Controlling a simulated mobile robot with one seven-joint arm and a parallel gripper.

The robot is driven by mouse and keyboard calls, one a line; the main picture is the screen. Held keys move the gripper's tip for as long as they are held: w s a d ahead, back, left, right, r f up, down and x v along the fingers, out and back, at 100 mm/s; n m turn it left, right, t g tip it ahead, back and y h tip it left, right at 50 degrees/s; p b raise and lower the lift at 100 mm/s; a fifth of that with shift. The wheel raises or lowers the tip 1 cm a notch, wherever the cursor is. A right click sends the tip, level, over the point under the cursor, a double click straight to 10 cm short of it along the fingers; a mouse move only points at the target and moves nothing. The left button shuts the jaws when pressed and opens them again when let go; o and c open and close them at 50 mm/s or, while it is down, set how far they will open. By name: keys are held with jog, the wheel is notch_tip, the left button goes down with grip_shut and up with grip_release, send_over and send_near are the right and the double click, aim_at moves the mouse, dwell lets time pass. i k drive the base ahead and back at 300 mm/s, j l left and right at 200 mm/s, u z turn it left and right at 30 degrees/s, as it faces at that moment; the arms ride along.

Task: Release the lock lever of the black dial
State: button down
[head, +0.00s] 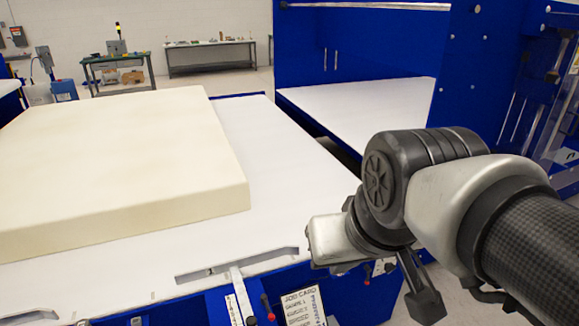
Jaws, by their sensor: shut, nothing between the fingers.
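My gripper (426,304) hangs down at the lower right, beyond the front right corner of the blue machine table. Its dark fingers look shut, with nothing seen between them. I cannot clearly make out the black dial or its lock lever. Small levers show on the table's front: a black lever with a red end (268,306) left of the job card (303,306), and a red-tipped part (389,267) just left of my gripper. I cannot tell whether either belongs to the dial. My wrist covers part of the table's right corner.
A thick cream foam block (120,160) lies on the white tabletop (270,150). A metal ruler arm (240,290) crosses the slotted front edge. A second blue machine with a white bed (370,105) stands behind. Benches stand along the far wall.

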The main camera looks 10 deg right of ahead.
aim_at(368, 269)
jog(key=i+l, duration=0.1)
jog(key=l, duration=0.5)
jog(key=i+l, duration=0.1)
jog(key=l, duration=0.55)
jog(key=i+l, duration=0.1)
jog(key=l, duration=0.5)
